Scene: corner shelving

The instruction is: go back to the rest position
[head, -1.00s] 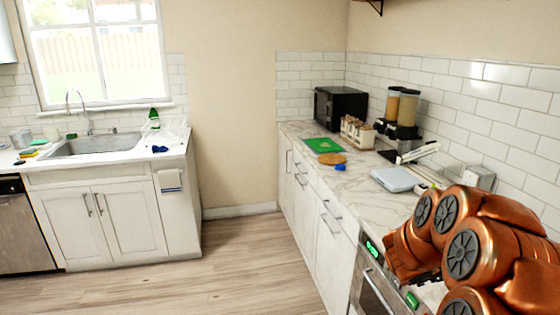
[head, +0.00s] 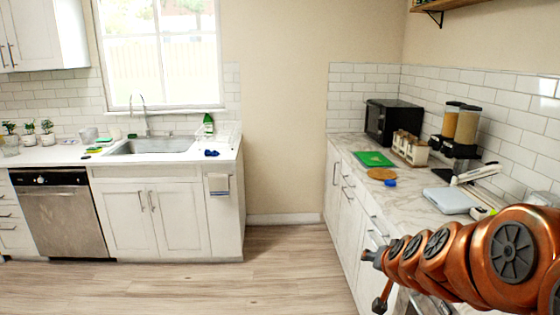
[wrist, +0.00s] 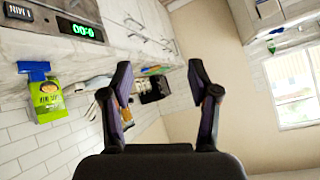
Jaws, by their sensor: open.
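My gripper (wrist: 160,68) shows in the wrist view with its two dark fingers spread apart. Nothing is between the fingertips. In the head view my copper-coloured arm reaches in from the lower right, beside the right counter (head: 408,203). The gripper's fingers cannot be made out clearly there. The wrist view is tilted on its side, with the counter and cabinets at upper left and the window (wrist: 292,85) at right.
The right counter bears a black microwave (head: 393,121), a green board (head: 374,159), a scale-like grey slab (head: 450,200) and dispensers (head: 466,125). A sink (head: 150,146) and dishwasher (head: 62,215) stand at the left. The wooden floor (head: 255,275) between is clear. A wall shelf (head: 440,6) hangs upper right.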

